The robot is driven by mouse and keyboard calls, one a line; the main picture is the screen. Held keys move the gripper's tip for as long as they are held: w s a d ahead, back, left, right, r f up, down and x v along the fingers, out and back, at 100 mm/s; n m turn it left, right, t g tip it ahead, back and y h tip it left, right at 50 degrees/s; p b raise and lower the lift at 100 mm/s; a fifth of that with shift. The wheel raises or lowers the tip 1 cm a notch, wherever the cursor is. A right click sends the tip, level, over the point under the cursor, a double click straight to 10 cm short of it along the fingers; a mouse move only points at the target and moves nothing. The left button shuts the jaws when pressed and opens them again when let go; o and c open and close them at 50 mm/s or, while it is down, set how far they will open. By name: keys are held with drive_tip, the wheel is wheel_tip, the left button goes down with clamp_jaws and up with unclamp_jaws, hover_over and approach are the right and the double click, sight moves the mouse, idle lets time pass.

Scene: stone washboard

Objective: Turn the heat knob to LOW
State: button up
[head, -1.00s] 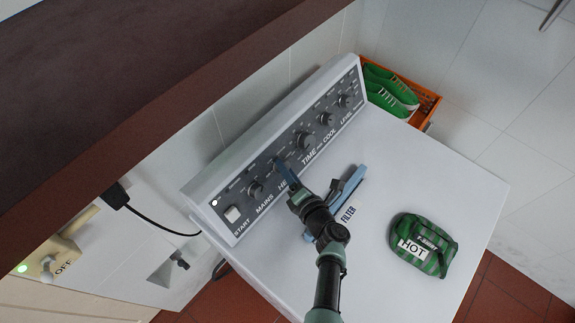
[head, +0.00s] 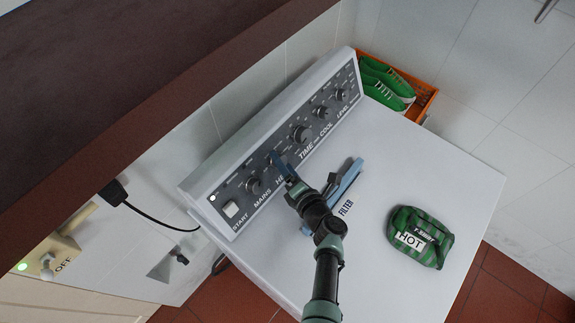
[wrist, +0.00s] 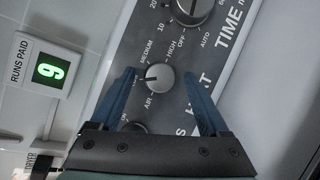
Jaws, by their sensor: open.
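The heat knob (wrist: 160,77) is a round grey dial on the dark control panel, above the word HEAT, in the wrist view. A short dark mark on it points left, towards the left finger. MEDIUM, HIGH and AIR show around it; the label at the left is mostly hidden by that finger. My gripper (wrist: 161,96) is open, with one blue finger on each side of the knob and visible gaps to it. In the head view my gripper (head: 279,163) is at the panel and hides the heat knob.
The mains knob (head: 253,186) and time knob (head: 299,134) flank the heat knob closely. A blue-handled filter (head: 350,181) lies beside my arm. A green striped bag marked HOT (head: 421,238) lies on the white top. An orange crate (head: 428,99) holds green shoes.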

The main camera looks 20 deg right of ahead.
drive_tip(key=p+v, duration=0.1)
drive_tip(key=v, duration=1.2)
